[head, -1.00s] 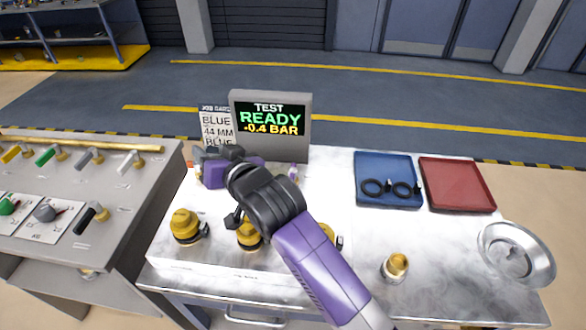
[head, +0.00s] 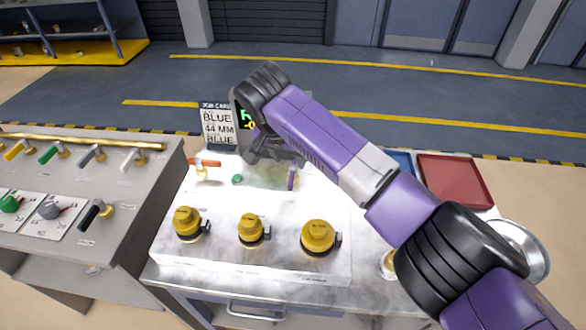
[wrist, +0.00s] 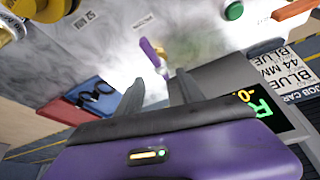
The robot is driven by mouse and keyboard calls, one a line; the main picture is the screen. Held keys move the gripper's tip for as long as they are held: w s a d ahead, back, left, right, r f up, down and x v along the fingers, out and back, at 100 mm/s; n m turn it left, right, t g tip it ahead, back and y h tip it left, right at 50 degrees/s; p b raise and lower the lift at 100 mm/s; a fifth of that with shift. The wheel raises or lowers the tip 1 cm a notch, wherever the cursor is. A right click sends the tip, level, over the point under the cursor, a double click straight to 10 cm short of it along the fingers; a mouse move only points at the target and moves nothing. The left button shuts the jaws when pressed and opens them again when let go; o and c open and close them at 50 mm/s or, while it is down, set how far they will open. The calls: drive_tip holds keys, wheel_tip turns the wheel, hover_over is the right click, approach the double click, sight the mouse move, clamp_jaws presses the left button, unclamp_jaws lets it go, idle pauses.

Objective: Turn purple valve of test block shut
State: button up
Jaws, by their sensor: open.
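The purple valve (head: 292,178) stands on the right rear of the white test block (head: 215,255). Its purple lever runs roughly front to back in the head view. In the head view, my gripper (head: 272,155) is behind and a little left of the valve, in front of the display. I see no contact with the lever.
An orange lever valve (head: 205,163) and a green button (head: 237,180) are on the block's left rear. Yellow-capped fittings (head: 250,230) line its front. The display (head: 245,117) is partly hidden behind my arm. A red tray (head: 455,180) stands at right.

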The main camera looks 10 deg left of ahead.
sight(293, 168)
drive_tip(key=shift+x, duration=3.85)
clamp_jaws()
